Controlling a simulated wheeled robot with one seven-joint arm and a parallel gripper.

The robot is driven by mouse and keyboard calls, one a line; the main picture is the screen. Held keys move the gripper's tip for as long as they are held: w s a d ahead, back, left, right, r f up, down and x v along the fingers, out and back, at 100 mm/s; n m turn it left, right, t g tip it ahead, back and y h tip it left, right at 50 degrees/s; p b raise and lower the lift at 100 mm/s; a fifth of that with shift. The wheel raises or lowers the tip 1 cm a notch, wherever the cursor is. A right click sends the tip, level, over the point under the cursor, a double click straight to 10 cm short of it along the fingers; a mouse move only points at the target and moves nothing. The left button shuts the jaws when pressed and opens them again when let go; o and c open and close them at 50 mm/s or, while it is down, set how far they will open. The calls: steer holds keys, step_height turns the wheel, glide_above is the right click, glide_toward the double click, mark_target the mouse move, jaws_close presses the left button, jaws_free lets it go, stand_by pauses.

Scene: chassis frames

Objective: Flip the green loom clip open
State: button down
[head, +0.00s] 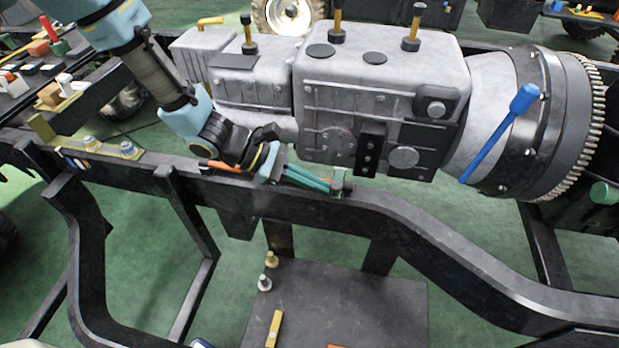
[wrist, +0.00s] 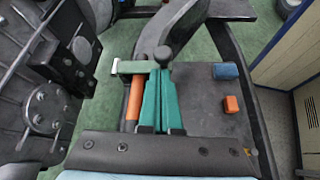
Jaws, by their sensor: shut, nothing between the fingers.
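The green loom clip (head: 342,181) sits on top of the dark chassis rail, beside the gearbox. In the wrist view, its pale green bar (wrist: 134,67) lies across the far end of the visible orange loom (wrist: 133,100), with a rounded knob (wrist: 163,54) at its right end. I cannot tell whether the bar is latched. My gripper (head: 328,186) reaches along the rail from the left, with its teal fingers shut and empty. In the wrist view my gripper (wrist: 160,75) has its fingertips close to the knob end; contact is unclear. The fingers partly hide the loom.
The grey gearbox (head: 380,85) stands close behind the rail (head: 420,220). Below lies a dark board (head: 340,300); the wrist view shows blue (wrist: 225,71) and orange blocks (wrist: 231,104) to the right.

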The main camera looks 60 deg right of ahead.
steer(key=shift+r, duration=0.1)
steer(key=shift+r+p, duration=0.15)
steer(key=shift+p, duration=0.4)
